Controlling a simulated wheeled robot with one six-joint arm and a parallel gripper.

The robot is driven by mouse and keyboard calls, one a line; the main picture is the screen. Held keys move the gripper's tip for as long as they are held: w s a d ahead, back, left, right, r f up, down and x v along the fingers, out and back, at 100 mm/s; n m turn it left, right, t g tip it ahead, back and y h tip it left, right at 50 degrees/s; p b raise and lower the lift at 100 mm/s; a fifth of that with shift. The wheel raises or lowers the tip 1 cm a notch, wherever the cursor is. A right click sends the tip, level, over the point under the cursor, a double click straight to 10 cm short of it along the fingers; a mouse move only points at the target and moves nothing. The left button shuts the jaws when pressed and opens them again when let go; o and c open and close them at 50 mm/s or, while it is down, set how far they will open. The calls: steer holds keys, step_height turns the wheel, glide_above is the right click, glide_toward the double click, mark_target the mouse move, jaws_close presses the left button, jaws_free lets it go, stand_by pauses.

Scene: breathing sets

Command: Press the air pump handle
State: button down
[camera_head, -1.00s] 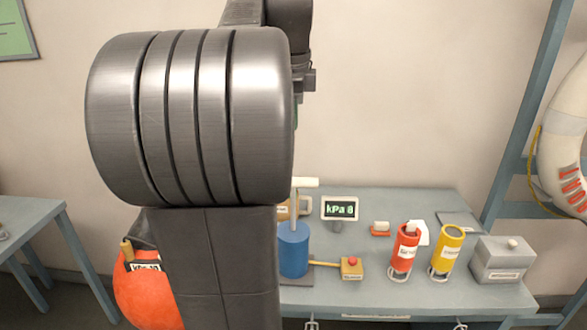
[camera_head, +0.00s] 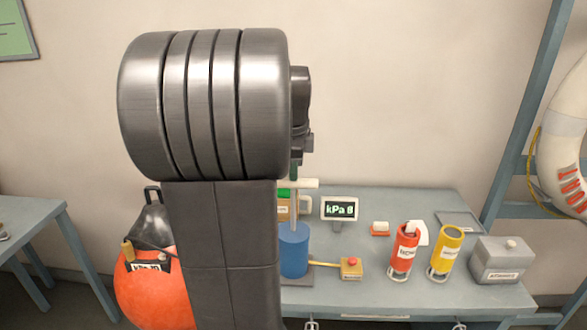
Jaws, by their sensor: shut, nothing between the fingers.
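The air pump is a blue cylinder (camera_head: 294,252) standing upright on the table, with a thin rod and a cream T-shaped handle (camera_head: 305,183) raised above it. My arm covers the pump's left side and the left part of the handle. A small display (camera_head: 340,209) behind the pump reads kPa with a digit that looks like 0.
Red (camera_head: 404,252) and yellow (camera_head: 446,252) cylinders and a grey box (camera_head: 501,259) stand right. An orange ball-shaped bag (camera_head: 150,290) is at left. The table front (camera_head: 400,300) is bare.

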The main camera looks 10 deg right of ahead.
steer(key=shift+f, duration=0.1)
step_height(320, 180, down, 9)
steer(key=b, duration=0.5)
steer(key=shift+f, duration=0.15)
steer(key=shift+s+f, duration=0.15)
